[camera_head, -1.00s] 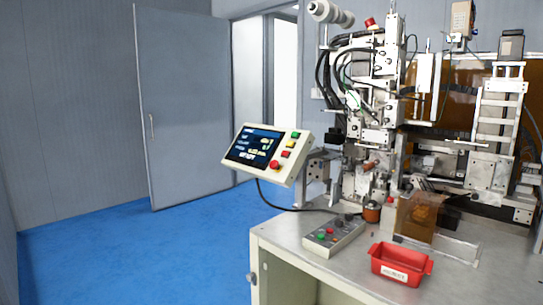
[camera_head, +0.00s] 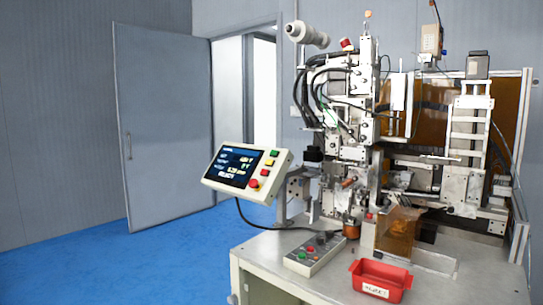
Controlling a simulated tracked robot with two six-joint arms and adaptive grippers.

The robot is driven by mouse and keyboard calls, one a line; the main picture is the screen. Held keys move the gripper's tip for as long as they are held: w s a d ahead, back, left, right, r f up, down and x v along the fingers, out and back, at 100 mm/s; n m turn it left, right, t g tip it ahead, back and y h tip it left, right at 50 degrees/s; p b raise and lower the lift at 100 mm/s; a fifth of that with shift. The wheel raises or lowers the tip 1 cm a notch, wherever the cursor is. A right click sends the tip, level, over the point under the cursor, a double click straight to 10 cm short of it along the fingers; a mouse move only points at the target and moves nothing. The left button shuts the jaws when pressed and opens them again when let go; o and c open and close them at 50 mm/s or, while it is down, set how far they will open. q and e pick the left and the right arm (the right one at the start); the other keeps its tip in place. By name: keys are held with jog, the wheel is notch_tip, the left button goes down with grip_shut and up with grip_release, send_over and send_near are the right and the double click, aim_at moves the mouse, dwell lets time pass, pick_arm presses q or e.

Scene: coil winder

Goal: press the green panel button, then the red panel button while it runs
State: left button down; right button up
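The tilted control panel (camera_head: 247,169) stands on an arm at the left of the coil winder. Its screen (camera_head: 234,166) is lit with text. On its right side are a green button (camera_head: 274,154), a yellow button (camera_head: 269,163), a red square button (camera_head: 265,172) and a larger round red button (camera_head: 254,183). A second low button box (camera_head: 315,254) lies on the bench with small green and red buttons. Neither of my grippers shows in the view.
The coil winder (camera_head: 350,130) fills the middle and right of the bench (camera_head: 270,265). A red tray (camera_head: 381,281) with a label sits at the bench's front. A cable hangs below the panel. Blue floor (camera_head: 150,250) is open on the left, with a grey door (camera_head: 170,130) behind.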

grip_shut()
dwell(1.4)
